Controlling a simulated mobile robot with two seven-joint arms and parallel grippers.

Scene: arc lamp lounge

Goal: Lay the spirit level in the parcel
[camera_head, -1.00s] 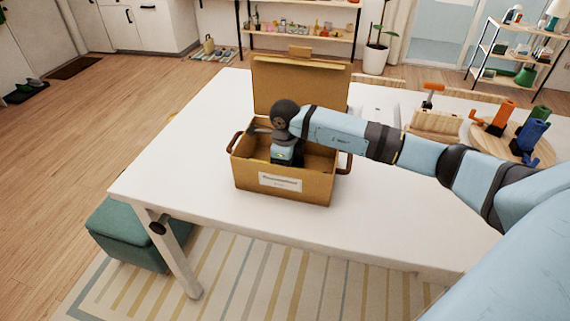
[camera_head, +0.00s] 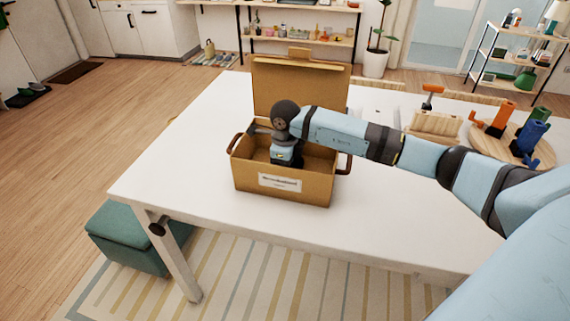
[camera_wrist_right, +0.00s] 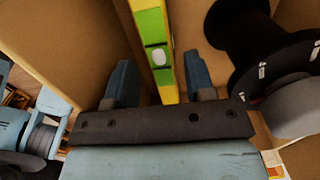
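The parcel is an open brown box (camera_head: 250,179) with a white label, its lid raised at the back, on the white table. My right gripper (camera_wrist_right: 160,80) reaches down into it; the fingertips are hidden by the box wall in the head view. In the right wrist view the yellow-green spirit level (camera_wrist_right: 152,28), with a pale vial, lies inside the box between the two spread fingers. Narrow gaps show between it and the fingers. The level is not visible in the head view. My left gripper is not in view.
A black spool-like object (camera_wrist_right: 245,40) sits inside the box, right of the level in the wrist view. On the white table (camera_head: 160,165), a round wooden board (camera_head: 490,143) with orange, blue and green pieces stands at the right. The table's left side is clear.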

